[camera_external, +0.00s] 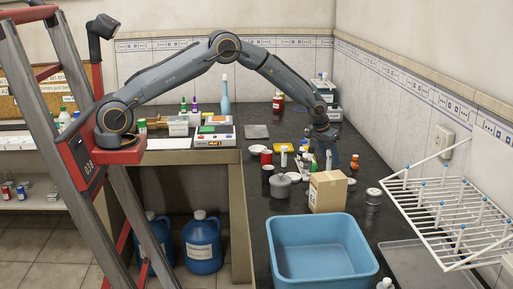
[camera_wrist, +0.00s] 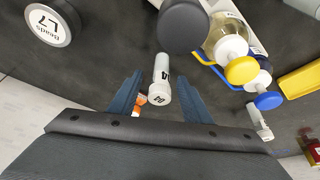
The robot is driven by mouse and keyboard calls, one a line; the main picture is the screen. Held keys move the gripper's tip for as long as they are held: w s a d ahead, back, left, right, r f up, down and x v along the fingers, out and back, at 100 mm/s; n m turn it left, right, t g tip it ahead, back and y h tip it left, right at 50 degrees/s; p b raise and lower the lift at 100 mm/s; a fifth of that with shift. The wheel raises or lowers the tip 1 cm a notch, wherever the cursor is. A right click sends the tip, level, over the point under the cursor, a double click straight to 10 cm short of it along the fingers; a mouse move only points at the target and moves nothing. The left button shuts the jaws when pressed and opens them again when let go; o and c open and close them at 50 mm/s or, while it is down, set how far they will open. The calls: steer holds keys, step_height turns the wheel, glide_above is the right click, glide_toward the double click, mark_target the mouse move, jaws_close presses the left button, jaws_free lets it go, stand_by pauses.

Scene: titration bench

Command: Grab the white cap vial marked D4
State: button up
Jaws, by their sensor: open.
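A slim white vial (camera_wrist: 162,70) shows in the wrist view, its white cap towards me. The cap carries small dark print that looks like D4. My gripper (camera_wrist: 158,86) is open, with one dark blue finger on each side of the vial in the picture. I see a gap on both sides and no clear contact. In the external view my gripper (camera_external: 325,144) points down among the small bottles on the dark bench. The vial cannot be picked out surely there.
A large dark cap (camera_wrist: 184,26) stands close beyond the vial. A cardboard box (camera_external: 327,192) and blue tub (camera_external: 318,252) stand nearer the external camera.

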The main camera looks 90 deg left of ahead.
steer(key=c, duration=1.1)
steer(key=shift+r, duration=0.1)
